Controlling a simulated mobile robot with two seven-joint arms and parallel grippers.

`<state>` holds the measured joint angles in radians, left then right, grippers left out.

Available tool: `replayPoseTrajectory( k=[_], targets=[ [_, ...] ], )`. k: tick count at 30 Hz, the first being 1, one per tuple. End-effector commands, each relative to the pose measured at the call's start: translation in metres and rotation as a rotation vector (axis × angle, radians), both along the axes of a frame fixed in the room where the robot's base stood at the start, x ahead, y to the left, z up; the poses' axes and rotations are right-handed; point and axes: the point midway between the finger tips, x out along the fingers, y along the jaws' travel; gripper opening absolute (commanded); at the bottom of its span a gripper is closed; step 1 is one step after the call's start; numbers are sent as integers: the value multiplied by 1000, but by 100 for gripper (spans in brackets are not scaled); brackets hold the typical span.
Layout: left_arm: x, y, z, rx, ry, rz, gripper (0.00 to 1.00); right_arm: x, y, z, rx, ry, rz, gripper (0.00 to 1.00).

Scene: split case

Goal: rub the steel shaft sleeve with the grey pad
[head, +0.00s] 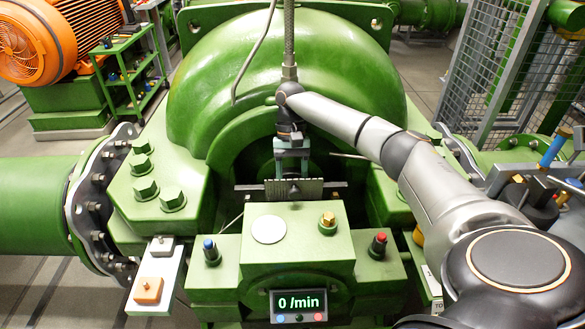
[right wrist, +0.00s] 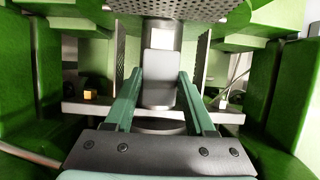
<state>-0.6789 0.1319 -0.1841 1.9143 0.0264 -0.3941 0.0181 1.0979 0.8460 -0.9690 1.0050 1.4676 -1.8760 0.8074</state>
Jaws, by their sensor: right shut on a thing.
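My right gripper (head: 292,166) reaches down from above into the opening in the middle of the green pump casing. In the right wrist view, its two fingers (right wrist: 164,84) are shut on a small grey block, which I take for the grey pad (right wrist: 158,64). The steel shaft sleeve (right wrist: 161,33) shows as a bright round part just beyond the pad, between perforated plates. The pad lies over the shaft line; I cannot tell whether it touches the sleeve. In the head view the pad and sleeve are hidden. My left gripper is not in view.
A perforated plate (head: 310,188) stands in front of the gripper. A white tray (head: 152,308) at the left holds an orange block (head: 149,290) and a pale block (head: 160,246), each with a knob. The front display (head: 299,304) reads 0 /min. Large bolts (head: 145,189) rise at the left.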

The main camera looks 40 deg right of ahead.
Motion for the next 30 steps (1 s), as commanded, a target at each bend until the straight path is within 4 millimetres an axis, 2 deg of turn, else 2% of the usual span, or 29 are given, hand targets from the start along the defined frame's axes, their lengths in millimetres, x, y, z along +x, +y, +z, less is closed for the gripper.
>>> replayPoseTrajectory(
  k=[6,17,30],
  targets=[
    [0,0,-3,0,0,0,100,8,-7,0,-1,0,-2,10],
    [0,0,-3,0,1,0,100,10,-9,2,-1,-6,-5,10],
    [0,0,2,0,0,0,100,-8,6,3,1,-1,0,10]
  ],
)
